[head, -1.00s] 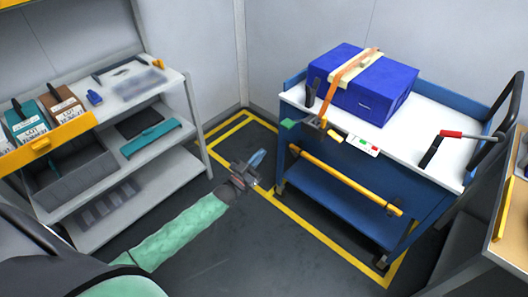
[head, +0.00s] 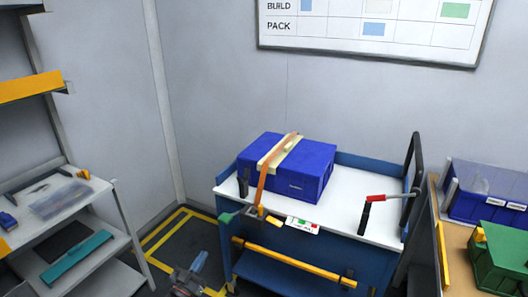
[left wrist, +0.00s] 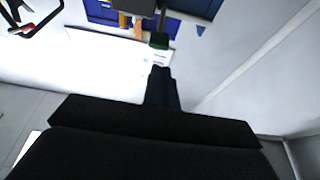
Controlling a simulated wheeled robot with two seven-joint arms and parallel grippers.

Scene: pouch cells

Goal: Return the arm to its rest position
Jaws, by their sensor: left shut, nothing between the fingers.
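My left gripper (head: 199,263) shows at the bottom edge of the head view, left of the blue cart (head: 228,253) and apart from it. Its fingers are closed together with nothing between them. In the left wrist view the dark closed fingers (left wrist: 161,88) point toward the cart's white top, which appears upside down. Most of my left arm is below the head view's edge. My right gripper is in neither view.
A blue box (head: 312,165) with an orange strap (head: 265,178) sits on the cart. A grey shelf (head: 95,210) stands at left; a bench with a green bin (head: 505,262) at right. Yellow-taped floor (head: 165,238) lies between shelf and cart.

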